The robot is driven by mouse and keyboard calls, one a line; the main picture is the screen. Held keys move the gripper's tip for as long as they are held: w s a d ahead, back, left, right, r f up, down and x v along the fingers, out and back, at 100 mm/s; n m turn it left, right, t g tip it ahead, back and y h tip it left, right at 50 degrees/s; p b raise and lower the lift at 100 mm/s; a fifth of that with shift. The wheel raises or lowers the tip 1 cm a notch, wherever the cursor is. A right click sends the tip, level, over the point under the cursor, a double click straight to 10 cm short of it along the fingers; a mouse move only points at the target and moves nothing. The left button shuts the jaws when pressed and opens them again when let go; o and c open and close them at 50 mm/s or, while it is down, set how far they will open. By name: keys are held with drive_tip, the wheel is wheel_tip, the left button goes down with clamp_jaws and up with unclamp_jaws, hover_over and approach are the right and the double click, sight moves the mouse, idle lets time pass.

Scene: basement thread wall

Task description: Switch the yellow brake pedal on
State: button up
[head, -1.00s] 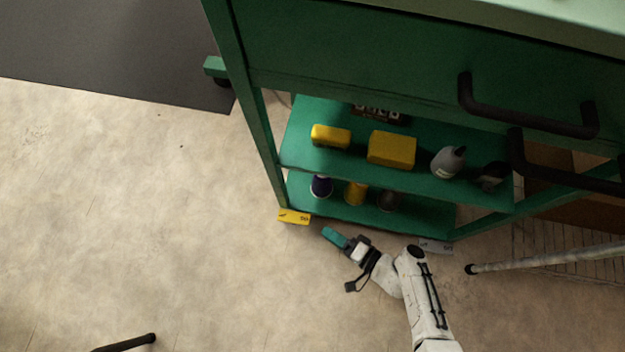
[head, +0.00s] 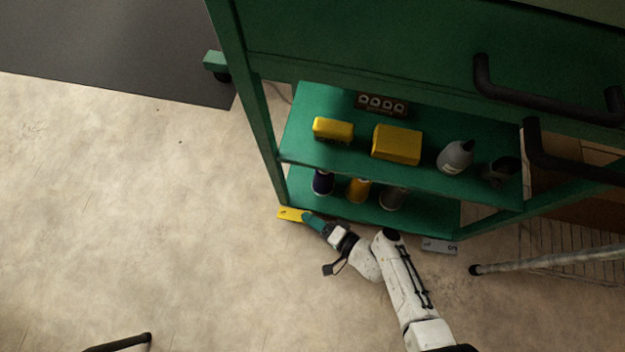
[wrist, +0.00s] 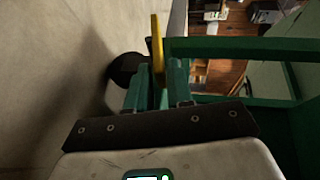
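The yellow brake pedal (head: 289,214) is a flat plate with dark markings, low at the foot of the green cart's left leg. In the wrist view the pedal (wrist: 157,48) shows as a thin yellow edge straight ahead, in line with the narrow space between my teal fingers. My gripper (head: 306,218) has its fingertips at the pedal's right end in the head view; it also shows in the wrist view (wrist: 158,82). I cannot tell whether the fingers touch the pedal, or whether they are shut or slightly apart.
The green cart (head: 400,188) has shelves with yellow boxes, a grey bottle (head: 456,157) and thread spools. A grey pedal (head: 440,246) sits at its right foot. A dark caster (wrist: 124,68) is close left of my fingers. Floor to the left is clear.

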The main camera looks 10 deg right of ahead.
clamp_jaws()
drive_tip(key=shift+f, duration=0.15)
drive_tip(key=shift+d+f+y, duration=0.1)
drive_tip(key=shift+f+y, duration=0.3)
drive_tip(key=shift+t, duration=0.4)
drive_tip(key=shift+r, duration=0.1)
drive_tip(key=shift+o, duration=1.6)
unclamp_jaws()
